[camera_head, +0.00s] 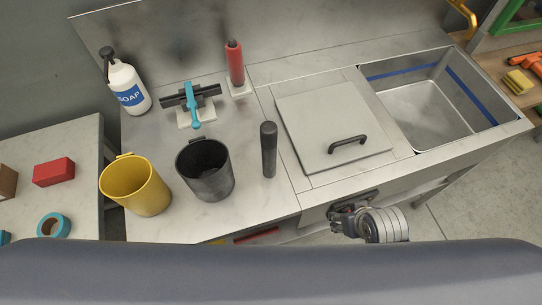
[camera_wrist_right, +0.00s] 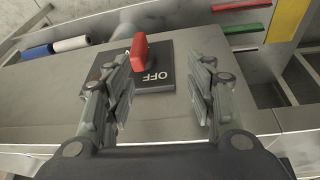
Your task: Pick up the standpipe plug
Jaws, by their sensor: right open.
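A dark grey upright cylinder (camera_head: 269,150), which looks like the standpipe plug, stands on the steel counter just left of the lidded section. It does not show in the right wrist view. My right gripper (camera_head: 346,217) is in front of the counter's front face, below and to the right of the cylinder and well apart from it. In the right wrist view the gripper (camera_wrist_right: 162,78) is open, its fingers spread with nothing held. A red knob (camera_wrist_right: 140,53) on a dark plate marked OFF shows beyond and between the fingers. My left gripper is out of view.
A black cup (camera_head: 205,172) and a yellow cup (camera_head: 135,188) stand left of the cylinder. Behind are a blue-handled tool (camera_head: 192,104), a red bottle-like item (camera_head: 235,64) and a soap bottle (camera_head: 128,88). A handled lid (camera_head: 325,120) and an open basin (camera_head: 425,108) lie right.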

